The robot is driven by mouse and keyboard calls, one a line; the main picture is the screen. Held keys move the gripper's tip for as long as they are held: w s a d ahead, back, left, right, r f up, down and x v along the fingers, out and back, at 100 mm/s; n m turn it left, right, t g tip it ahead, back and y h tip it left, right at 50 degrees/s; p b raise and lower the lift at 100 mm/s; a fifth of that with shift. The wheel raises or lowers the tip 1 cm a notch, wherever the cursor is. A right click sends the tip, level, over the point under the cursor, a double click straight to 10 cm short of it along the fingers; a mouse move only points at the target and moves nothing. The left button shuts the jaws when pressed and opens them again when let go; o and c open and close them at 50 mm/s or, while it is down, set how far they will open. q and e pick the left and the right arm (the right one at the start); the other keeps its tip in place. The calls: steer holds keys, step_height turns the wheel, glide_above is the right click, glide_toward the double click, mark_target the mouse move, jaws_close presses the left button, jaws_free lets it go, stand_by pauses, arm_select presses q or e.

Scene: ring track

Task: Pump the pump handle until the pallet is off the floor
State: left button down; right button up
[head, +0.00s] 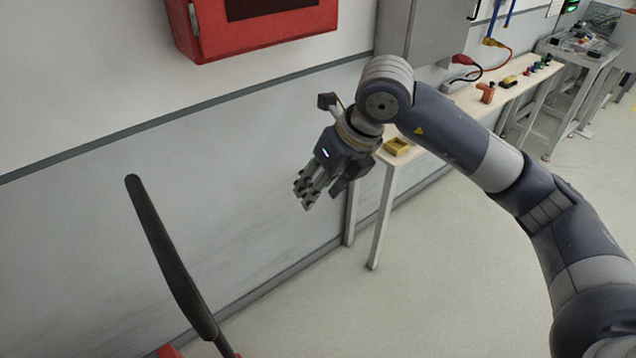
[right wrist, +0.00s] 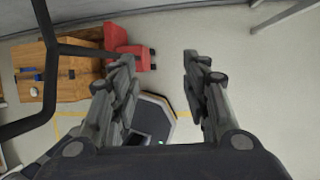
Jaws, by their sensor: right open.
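The pump handle (head: 172,255) is a black bar that rises tilted at the lower left of the head view, with a red part at its foot. In the right wrist view the black handle (right wrist: 45,38) shows as a bent bar at the left. My right gripper (head: 306,196) is open and empty, to the right of the handle and apart from it. Its two fingers stand apart in the right wrist view (right wrist: 158,58). The wooden pallet (right wrist: 72,80) shows at the left there, beside the red truck body (right wrist: 127,45). I cannot tell its height off the floor. My left gripper is out of view.
A red wall cabinet (head: 250,28) hangs above the handle. A narrow bench (head: 465,98) with tools and a yellow item (head: 397,147) stands along the wall behind my right arm. The floor (head: 430,290) in front of the bench is clear.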

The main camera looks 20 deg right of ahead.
steer(key=shift+f, duration=0.55)
steer(key=shift+w, duration=0.1)
jaws_close()
